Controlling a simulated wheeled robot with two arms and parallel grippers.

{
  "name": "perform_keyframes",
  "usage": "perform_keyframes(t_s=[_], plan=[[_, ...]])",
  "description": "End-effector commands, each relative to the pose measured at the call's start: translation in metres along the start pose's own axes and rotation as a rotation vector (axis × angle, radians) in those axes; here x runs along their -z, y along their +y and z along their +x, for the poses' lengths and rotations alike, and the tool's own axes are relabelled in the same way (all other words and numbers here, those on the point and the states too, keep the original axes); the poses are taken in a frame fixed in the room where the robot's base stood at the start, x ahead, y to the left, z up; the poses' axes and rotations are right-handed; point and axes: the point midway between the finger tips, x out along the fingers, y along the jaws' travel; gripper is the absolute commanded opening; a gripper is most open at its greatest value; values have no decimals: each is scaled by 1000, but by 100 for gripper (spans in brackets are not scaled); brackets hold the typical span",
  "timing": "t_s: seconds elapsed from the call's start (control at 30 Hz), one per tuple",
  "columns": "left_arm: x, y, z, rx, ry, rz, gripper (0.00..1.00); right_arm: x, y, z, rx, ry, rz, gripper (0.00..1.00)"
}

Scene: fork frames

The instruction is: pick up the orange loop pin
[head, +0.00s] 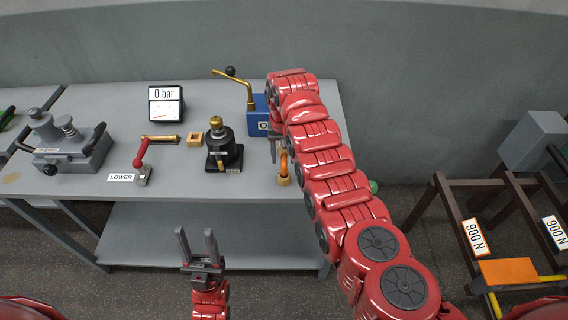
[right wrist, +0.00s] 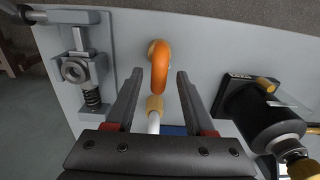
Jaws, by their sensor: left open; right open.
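The orange loop pin (head: 284,164) stands at the bench's right part, in a small tan ring-shaped base (head: 283,181); my right arm partly covers it in the head view. In the right wrist view the orange loop (right wrist: 161,68) shows in the gap between the two fingers of my right gripper (right wrist: 160,76). The fingers are apart, one on each side of it in the picture; I see no contact. My right gripper also shows beside the pin in the head view (head: 274,148). My left gripper (head: 197,244) is open and empty, in front of the bench.
A black valve (head: 223,148) with a brass knob stands left of the pin. A blue box (head: 257,117) with a brass lever is behind it. A dark rack (head: 437,196) stands right.

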Motion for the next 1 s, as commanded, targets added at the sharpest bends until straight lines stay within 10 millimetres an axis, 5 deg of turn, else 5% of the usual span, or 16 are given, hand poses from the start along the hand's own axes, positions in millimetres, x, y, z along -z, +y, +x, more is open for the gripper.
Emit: perform_keyframes(t_s=[0.23, 0.4, 0.73, 1.0], plan=[[5, -1, 27, 0, 0, 0, 50, -8, 2, 22, -2, -7, -1, 54], [4, -1, 22, 0, 0, 0, 50, -6, 2, 43, -1, -3, 0, 54], [4, -1, 22, 0, 0, 0, 50, -5, 2, 50, 0, 2, 0, 54], [4, -1, 22, 0, 0, 0, 50, -5, 2, 50, 0, 1, 1, 9]])
